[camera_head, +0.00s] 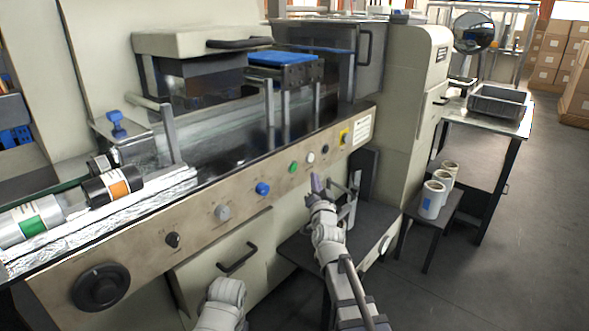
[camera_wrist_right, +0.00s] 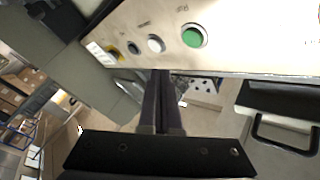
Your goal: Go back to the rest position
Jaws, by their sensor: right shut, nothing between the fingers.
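My right gripper (camera_head: 317,187) is in front of the wrapper machine's control panel (camera_head: 200,207), just below the green button (camera_head: 293,167) and the white button (camera_head: 311,157). In the right wrist view its two dark fingers (camera_wrist_right: 163,95) are together, with nothing between them. The green button (camera_wrist_right: 194,36) and white button (camera_wrist_right: 155,44) show beyond the fingertips, and the fingers look apart from them. Only a pale link of another arm of mine shows at the bottom of the head view; my left gripper is not in view.
A blue knob (camera_head: 263,188) and a black handwheel (camera_head: 101,287) stick out from the panel. A drawer handle (camera_head: 237,260) is below. White rolls (camera_head: 432,199) stand on a low stool at the right. A grey bin (camera_head: 497,101) is on a side table. Floor at the right is clear.

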